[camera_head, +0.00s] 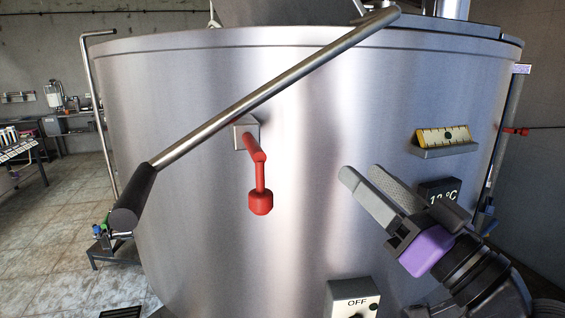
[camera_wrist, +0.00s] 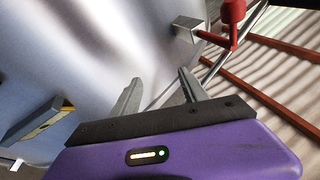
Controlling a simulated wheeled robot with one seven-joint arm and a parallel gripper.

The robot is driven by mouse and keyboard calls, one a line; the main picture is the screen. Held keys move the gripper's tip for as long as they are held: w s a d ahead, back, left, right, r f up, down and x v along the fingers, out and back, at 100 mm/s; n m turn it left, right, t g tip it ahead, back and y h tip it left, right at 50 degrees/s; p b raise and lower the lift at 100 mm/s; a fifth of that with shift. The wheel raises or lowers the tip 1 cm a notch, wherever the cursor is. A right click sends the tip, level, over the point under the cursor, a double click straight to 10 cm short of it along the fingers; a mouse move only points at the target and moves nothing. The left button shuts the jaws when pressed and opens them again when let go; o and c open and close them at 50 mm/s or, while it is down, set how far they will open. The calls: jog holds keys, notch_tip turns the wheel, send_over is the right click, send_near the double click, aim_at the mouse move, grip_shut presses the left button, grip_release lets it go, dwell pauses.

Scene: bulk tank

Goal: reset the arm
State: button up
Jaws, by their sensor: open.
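My gripper (camera_head: 366,181) is at the right of the head view, in front of the steel tank wall (camera_head: 200,150). Its two grey fingers are apart, with nothing between them. The wrist view also shows my gripper (camera_wrist: 158,88), its fingers spread and empty, pointing along the tank wall. The red valve handle (camera_head: 261,185) hangs straight down from its square mount, left of the gripper and apart from it. In the wrist view, the red handle (camera_wrist: 233,14) is at the top right.
A long steel lever (camera_head: 270,90) with a black grip slants across the tank. A yellow gauge (camera_head: 443,136) sits on a small shelf. A temperature display (camera_head: 440,190) is partly behind my gripper. A switch box marked OFF (camera_head: 353,298) is below. Open floor (camera_head: 60,235) lies left.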

jog(key=s+d+f+m+t+h, duration=0.1)
jog(key=s+d+f+m+h, duration=0.3)
jog(key=f, duration=0.5)
jog(key=s+d+f+m+t+h, duration=0.1)
jog(key=s+d+f+m+h, duration=0.2)
jog(key=s+d+f+h, duration=0.5)
jog(key=s+a+f+n+g, duration=0.1)
jog(key=s+a+f+g, duration=0.1)
jog(key=s+f, duration=0.7)
jog(key=s+a+f+n+g, duration=0.2)
jog(key=s+f, duration=0.7)
jog(key=s, duration=0.7)
jog(key=shift+a+g+y, duration=0.25)
jog(key=shift+g+y, duration=0.05)
jog(key=shift+g, duration=0.5)
